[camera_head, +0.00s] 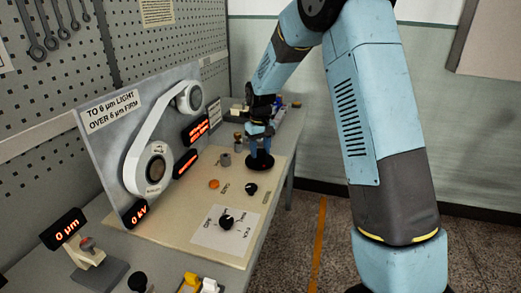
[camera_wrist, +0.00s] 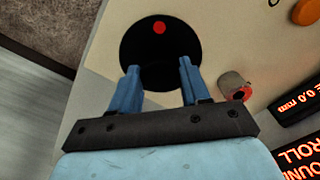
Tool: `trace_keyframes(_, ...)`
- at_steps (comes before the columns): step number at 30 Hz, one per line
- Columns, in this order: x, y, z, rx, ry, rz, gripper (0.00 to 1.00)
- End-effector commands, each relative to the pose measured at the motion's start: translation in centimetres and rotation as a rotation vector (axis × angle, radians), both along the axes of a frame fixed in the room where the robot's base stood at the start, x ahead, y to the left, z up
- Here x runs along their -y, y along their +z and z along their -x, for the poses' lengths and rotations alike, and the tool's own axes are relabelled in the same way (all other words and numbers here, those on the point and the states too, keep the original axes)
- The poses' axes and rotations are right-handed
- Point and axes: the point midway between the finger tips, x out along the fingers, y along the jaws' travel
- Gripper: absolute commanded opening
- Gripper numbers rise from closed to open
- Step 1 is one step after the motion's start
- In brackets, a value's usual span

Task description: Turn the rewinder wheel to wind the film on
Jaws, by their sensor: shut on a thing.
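The rewinder wheel is a round black disc (camera_head: 261,164) on the beige bench plate, under my gripper (camera_head: 260,140). In the wrist view the wheel (camera_wrist: 136,50) shows a red dot (camera_wrist: 159,28) near its far edge. My gripper (camera_wrist: 158,75) has its two blue fingers apart over the wheel's near part, shut on it; the exact part held is dark and hard to make out. White film (camera_head: 145,130) runs on the upright panel between a large lower roll (camera_head: 153,168) and a smaller upper roll (camera_head: 190,97).
A grey post with a red mark (camera_wrist: 235,86) stands close beside the wheel. An orange button (camera_head: 214,184), black knobs (camera_head: 226,221) and lit red displays (camera_head: 185,163) are nearby. Small items (camera_head: 285,103) lie behind the wheel. The floor right of the bench is clear.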

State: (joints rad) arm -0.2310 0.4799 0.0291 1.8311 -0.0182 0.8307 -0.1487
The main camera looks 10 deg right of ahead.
Motion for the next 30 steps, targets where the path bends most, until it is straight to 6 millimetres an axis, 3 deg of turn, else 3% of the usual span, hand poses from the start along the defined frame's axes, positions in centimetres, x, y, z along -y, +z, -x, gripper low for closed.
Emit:
trace_keyframes(15,-0.11,-0.02,0.00,0.000,-0.450,0.001,0.16)
trace_keyframes(30,-0.17,-0.02,0.00,0.000,-0.641,0.001,0.16)
